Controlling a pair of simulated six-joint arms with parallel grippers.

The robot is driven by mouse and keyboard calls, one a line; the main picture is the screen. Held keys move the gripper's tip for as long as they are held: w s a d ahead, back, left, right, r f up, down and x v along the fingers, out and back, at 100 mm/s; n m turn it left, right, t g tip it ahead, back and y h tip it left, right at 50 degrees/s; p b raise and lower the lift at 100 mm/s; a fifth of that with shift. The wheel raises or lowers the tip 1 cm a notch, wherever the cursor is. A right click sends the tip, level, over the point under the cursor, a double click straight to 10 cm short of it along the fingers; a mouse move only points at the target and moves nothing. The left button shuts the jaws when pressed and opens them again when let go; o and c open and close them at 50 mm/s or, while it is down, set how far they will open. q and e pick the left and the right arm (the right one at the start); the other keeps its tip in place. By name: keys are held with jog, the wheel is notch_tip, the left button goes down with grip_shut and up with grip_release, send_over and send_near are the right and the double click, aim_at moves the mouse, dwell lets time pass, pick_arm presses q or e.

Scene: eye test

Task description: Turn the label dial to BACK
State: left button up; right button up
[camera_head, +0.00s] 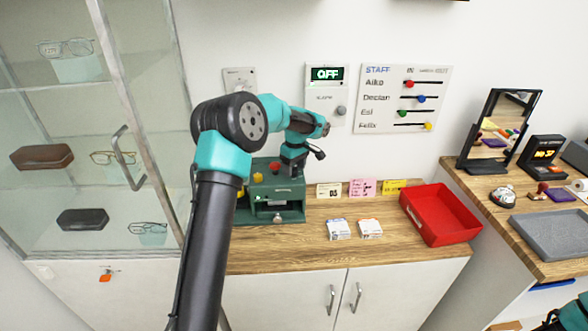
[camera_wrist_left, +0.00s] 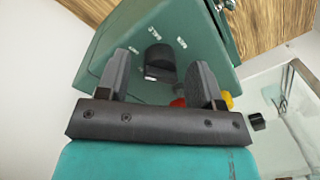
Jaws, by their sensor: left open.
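A green machine (camera_head: 262,212) stands on the wooden counter, below the wall panels. In the left wrist view its green top (camera_wrist_left: 110,50) carries a black dial (camera_wrist_left: 160,60) with small white marks around it; I cannot read them. My left gripper (camera_head: 300,161) is above the machine and hides part of its top in the head view. In the left wrist view the open fingers (camera_wrist_left: 160,82) stand either side of the dial, apart from it as far as I can tell. Teal and black parts of my right arm show at the bottom right corner; its jaw state is unclear.
Yellow (camera_head: 258,177) and red (camera_head: 275,166) knobs are on the machine. An OFF display (camera_head: 326,74) and a staff board (camera_head: 402,98) hang on the wall. Small cards, two white boxes (camera_head: 339,229) and a red tray (camera_head: 446,222) are to the right. A glass cabinet stands left.

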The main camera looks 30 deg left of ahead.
pick_arm(q)
jog(key=shift+f, duration=0.3)
jog(key=shift+c, duration=0.3)
jog(key=c, duration=0.8)
